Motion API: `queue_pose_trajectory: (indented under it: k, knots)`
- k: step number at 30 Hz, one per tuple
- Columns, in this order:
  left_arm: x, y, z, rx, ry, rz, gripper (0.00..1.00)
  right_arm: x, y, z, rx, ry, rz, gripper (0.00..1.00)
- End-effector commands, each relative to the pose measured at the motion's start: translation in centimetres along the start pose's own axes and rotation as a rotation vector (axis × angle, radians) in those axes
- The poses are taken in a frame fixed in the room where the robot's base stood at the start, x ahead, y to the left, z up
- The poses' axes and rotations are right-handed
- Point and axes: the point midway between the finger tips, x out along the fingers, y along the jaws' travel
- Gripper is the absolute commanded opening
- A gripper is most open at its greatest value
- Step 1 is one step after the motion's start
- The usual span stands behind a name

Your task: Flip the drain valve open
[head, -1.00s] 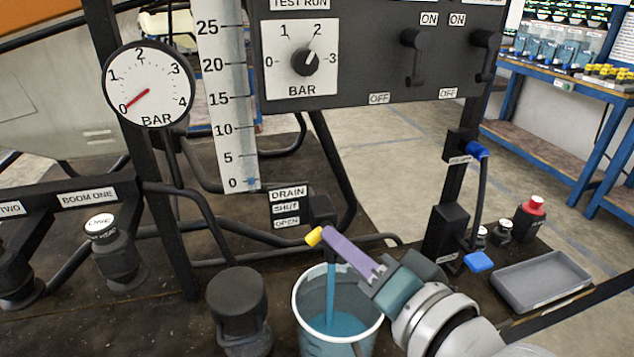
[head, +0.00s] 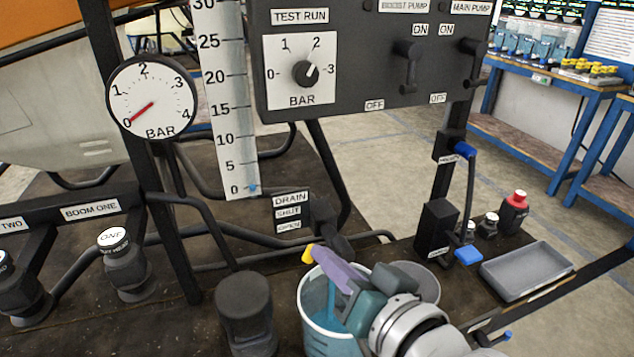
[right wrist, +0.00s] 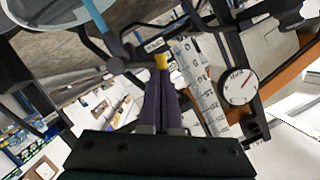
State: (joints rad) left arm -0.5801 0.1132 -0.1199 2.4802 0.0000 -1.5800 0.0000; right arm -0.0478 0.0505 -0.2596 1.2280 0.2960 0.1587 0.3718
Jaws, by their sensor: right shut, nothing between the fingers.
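The drain valve (head: 322,213) is a dark body beside the plate marked DRAIN, SHUT and OPEN (head: 290,212). A yellow tip (head: 307,253) sits below and right of the OPEN label, right at my right gripper's fingertips (head: 322,262). It also shows at the fingertips in the right wrist view (right wrist: 162,62). It looks like the valve lever's end, but the fingers hide the rest of it. The purple fingers are shut with nothing between them; I cannot tell whether they touch it. My left gripper is out of view.
A dark capped cylinder (head: 245,305) stands left of the bucket. A grey tray (head: 525,270), a red-capped bottle (head: 514,208) and a blue-ended lever (head: 468,256) are to the right. The gauge (head: 150,98) reads about 0.

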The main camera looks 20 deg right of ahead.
Motion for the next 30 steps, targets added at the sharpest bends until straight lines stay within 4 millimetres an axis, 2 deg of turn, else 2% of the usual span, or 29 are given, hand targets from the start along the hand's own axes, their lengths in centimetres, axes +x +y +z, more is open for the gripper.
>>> queue_pose_trajectory:
  k: [18,30]
  knots:
    - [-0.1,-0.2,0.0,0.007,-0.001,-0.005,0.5,0.3,-0.2,0.8,-0.143,0.003,0.043,0.0]
    - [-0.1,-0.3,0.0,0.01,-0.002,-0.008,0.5,0.4,-0.2,1.1,-0.141,0.002,0.042,0.0]
